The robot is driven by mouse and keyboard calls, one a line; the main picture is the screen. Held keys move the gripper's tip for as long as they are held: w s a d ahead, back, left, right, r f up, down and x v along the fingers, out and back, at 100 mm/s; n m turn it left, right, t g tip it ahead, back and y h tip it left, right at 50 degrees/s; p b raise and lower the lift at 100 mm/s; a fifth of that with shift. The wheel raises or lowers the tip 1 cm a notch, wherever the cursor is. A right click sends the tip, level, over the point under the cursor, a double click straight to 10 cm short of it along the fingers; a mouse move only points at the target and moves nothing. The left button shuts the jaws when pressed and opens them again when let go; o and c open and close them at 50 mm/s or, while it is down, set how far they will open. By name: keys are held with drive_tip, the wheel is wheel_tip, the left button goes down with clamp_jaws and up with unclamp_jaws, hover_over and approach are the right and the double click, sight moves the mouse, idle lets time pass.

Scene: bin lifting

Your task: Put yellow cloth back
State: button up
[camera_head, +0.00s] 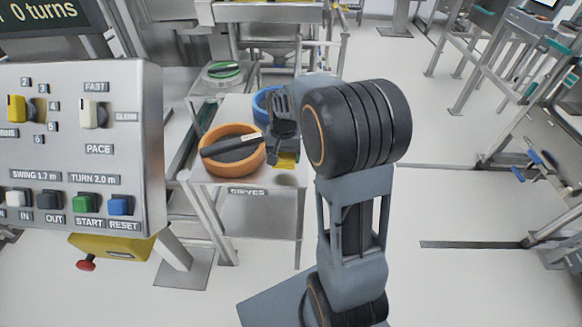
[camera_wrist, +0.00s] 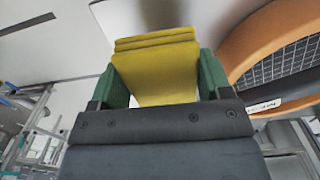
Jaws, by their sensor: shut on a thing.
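The yellow cloth (camera_wrist: 157,66) is folded in layers and sits between the two green fingers of my gripper (camera_wrist: 160,84) in the wrist view. The gripper is shut on it. In the head view only a small part of the cloth (camera_head: 286,161) shows below my gripper (camera_head: 284,148), at the right side of the table marked SIEVES (camera_head: 207,176). My arm hides part of this area. I cannot tell whether the cloth touches the table top.
An orange-rimmed sieve (camera_head: 206,136) with a dark handle across it lies just left of the cloth. A blue round sieve (camera_head: 262,104) is behind, partly hidden. A green-ringed item (camera_head: 222,72) lies farther back. A control panel (camera_head: 75,150) stands at left.

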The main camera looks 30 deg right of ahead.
sight(291, 172)
drive_tip(key=shift+s+d+f, duration=0.15)
drive_tip(key=shift+d+f, duration=0.8)
drive_tip(key=shift+f, duration=0.2)
drive_tip(key=shift+d+f+b, duration=0.2)
drive_tip(key=shift+f+b, duration=0.1)
drive_tip(key=shift+f, duration=1.35)
drive_tip(key=shift+f, duration=0.1)
drive_tip(key=shift+f, duration=0.1)
drive_tip(key=o, duration=0.9)
